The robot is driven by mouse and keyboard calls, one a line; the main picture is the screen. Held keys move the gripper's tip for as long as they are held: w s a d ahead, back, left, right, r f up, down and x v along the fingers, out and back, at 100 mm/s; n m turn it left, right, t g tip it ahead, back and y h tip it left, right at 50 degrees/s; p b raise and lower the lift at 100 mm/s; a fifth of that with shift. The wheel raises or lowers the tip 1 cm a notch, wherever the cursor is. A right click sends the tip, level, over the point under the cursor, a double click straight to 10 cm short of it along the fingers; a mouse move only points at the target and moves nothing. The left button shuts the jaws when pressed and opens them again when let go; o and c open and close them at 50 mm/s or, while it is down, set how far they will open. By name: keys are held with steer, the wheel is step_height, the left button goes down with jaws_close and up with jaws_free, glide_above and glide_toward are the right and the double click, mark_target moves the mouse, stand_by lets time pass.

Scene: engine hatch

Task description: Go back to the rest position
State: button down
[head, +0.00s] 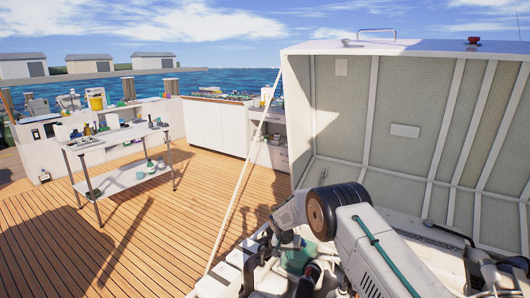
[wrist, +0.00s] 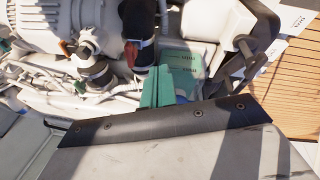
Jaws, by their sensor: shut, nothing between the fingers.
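My gripper (wrist: 159,86) shows in the wrist view as teal fingers, closed together and empty, beyond a dark bolted edge. It is over the engine bay, with pipes and machinery below. A teal block with printed labels (wrist: 181,62) lies just beyond the fingers. In the head view my arm bends over the open engine hatch, and I cannot clearly tell the fingertips from the parts around them.
The raised hatch cover (head: 405,130) stands to the right, with a pale strut (head: 243,180) at its left. A metal table (head: 115,140) with small items stands at left. A white cabinet (head: 215,125) is behind. The wooden deck (head: 150,240) between is clear.

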steer(key=s+d+r+n+g, duration=0.1)
steer(key=s+d+r, duration=0.2)
steer(key=s+r, duration=0.75)
steer(key=s+d+r+n+g, duration=0.2)
steer(key=s+d+r, duration=0.2)
steer(key=s+r, duration=0.6)
steer(key=s+d+r+n+g, duration=0.1)
steer(key=s+d+r, duration=0.2)
steer(key=s+r, duration=0.75)
steer(key=s+d+r+t+y, duration=0.1)
steer(key=s+d+r, duration=0.1)
steer(key=s+r, duration=0.3)
steer(key=s+d+r+t, duration=0.1)
steer(key=s+r, duration=0.4)
steer(key=s, duration=0.8)
steer(key=s+d+r+t+y, duration=0.1)
steer(key=s+d+r, duration=0.2)
steer(key=s, duration=0.6)
steer(key=shift+s+r+m+y, duration=0.25)
steer(key=shift+r+m+y, duration=0.05)
steer(key=shift+r, duration=0.6)
steer(key=shift+t, duration=0.3)
